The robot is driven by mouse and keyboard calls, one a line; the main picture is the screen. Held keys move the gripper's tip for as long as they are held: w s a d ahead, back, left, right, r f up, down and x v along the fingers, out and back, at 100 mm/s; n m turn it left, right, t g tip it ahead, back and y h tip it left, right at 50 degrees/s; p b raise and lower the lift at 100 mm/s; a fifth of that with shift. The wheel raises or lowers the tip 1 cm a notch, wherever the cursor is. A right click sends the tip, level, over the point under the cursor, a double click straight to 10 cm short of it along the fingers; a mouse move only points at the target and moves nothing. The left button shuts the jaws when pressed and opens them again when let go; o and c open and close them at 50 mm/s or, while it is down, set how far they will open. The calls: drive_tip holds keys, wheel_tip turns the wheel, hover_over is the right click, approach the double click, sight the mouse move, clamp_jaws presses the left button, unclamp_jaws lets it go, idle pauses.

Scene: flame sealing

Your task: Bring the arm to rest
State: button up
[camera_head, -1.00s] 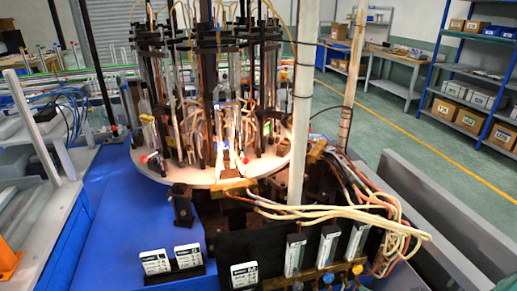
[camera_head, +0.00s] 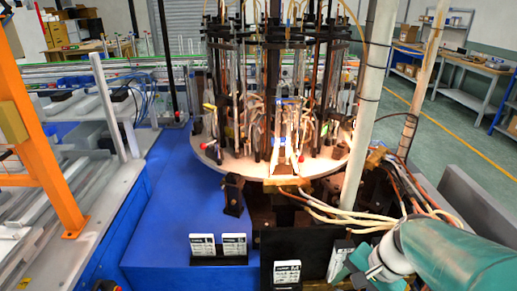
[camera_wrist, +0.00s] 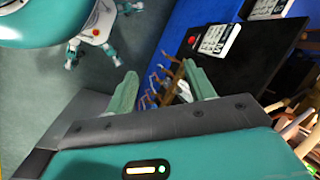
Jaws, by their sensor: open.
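My gripper (camera_wrist: 162,82) shows in the wrist view with its two pale green fingers apart and nothing between them. Behind the fingertips lie the dark panel (camera_wrist: 255,65) and a row of small brass-coloured fittings, some way off; I see no contact. In the head view my teal and white arm reaches in from the lower right, in front of the flame sealing machine (camera_head: 225,165). The gripper's fingers cannot be clearly made out there.
The machine's round plate carries glass tubes and cables above a blue base (camera_head: 170,215). White labelled cards (camera_head: 203,246) stand at the front edge. Pale hoses (camera_head: 345,220) bunch near my arm. An orange frame (camera_head: 45,150) stands at left. Open floor (camera_head: 450,130) lies at right.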

drive_tip(key=s+a+r+n+t+h, duration=0.3)
drive_tip(key=a+r+n+t, duration=0.1)
drive_tip(key=r+n, duration=0.5)
drive_tip(key=shift+s+a+r+n+h, duration=0.2)
drive_tip(key=shift+a+r+n+h, duration=0.15)
drive_tip(key=shift+r, duration=0.45)
drive_tip(key=shift+d, duration=0.1)
